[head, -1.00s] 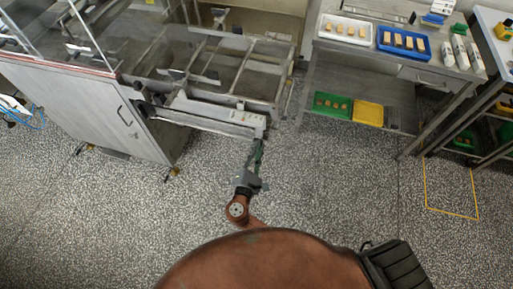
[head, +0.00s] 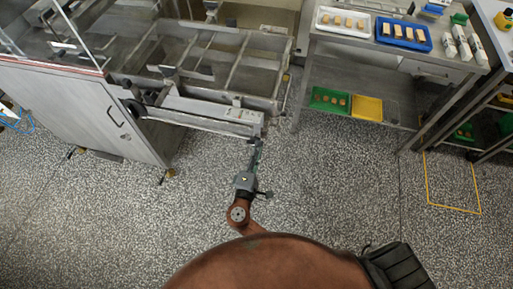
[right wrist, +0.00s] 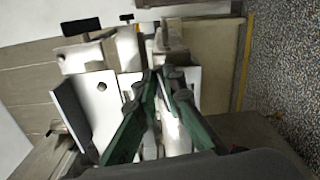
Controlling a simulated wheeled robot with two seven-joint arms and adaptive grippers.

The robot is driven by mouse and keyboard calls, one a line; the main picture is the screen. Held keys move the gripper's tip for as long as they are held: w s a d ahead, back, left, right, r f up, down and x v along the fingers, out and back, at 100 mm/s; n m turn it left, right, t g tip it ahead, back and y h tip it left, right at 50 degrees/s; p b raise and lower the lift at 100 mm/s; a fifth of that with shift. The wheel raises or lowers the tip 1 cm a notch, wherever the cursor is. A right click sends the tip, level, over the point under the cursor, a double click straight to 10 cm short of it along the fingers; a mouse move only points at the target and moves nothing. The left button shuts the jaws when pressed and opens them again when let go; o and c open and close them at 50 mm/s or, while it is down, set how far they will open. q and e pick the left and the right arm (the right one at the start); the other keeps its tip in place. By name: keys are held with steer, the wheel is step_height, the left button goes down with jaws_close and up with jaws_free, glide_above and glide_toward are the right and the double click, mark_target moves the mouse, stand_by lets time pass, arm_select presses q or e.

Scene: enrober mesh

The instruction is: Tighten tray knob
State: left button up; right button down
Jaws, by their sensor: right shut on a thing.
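The tray (head: 205,112) is a long grey metal channel along the front of the steel machine frame. My right gripper (head: 260,143) reaches up from below to the tray's right end. In the right wrist view, its green fingers (right wrist: 159,76) come together at the tips against pale metal parts of the tray end. They are shut on a small part there, apparently the tray knob; the fingertips hide most of it, so its shape cannot be told. A dark round knob (head: 137,108) shows at the tray's left end. My left gripper is not in view.
A grey cabinet (head: 85,110) stands left, under clear panels. A steel table at right holds a white tray (head: 343,21) and a blue tray (head: 404,34), with a green tray (head: 330,99) and a yellow tray (head: 368,107) below. The speckled floor (head: 330,180) is clear.

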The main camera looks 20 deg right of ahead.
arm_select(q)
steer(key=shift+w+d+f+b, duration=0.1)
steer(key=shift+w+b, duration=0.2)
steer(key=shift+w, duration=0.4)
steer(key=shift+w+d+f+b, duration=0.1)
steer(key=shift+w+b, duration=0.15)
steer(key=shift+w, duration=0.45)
arm_select(e)
steer(key=shift+f+m, duration=0.4)
steer(key=shift+m, duration=0.6)
steer(key=c, duration=2)
jaws_free()
steer(key=shift+r, duration=0.15)
steer(key=shift+c, duration=0.2)
steer(key=v, duration=1.2)
